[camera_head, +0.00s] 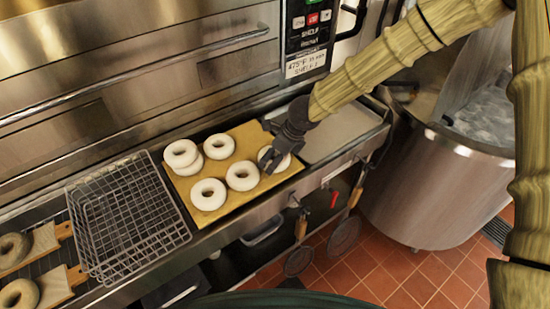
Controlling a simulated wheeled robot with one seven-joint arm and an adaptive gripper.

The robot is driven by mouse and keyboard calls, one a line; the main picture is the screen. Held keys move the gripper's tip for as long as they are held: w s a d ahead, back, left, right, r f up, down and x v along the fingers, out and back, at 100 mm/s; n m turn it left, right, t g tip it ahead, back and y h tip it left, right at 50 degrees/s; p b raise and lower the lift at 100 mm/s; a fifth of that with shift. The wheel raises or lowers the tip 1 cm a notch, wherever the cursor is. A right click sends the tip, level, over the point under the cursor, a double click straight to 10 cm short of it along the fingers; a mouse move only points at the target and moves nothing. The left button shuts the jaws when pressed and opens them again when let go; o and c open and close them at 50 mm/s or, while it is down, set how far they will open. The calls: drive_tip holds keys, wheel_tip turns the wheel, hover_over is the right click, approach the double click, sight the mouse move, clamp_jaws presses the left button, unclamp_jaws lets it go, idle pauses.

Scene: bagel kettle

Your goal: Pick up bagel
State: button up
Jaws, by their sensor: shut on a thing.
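Several pale bagels lie on a yellow-brown board (221,168) on the steel counter. One bagel (283,164) is at the board's right end, partly hidden behind my gripper (271,164). My gripper comes down from the upper right and is shut on this bagel. I cannot tell whether the bagel is lifted off the board. The other bagels, such as this bagel (242,176) just left of my gripper and this one (208,194) at the front, rest on the board. Two at the back left (181,153) overlap.
A wire rack (128,220) stands left of the board. Darker bagels (18,294) sit on small wooden boards at the far left. A steel oven front (130,75) rises behind the counter. A big steel kettle (430,190) stands at the right. Bare counter (335,130) lies right of the board.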

drive_tip(key=shift+r, duration=0.1)
wheel_tip(320, 180, up, 10)
drive_tip(key=b, duration=0.1)
idle(0.5)
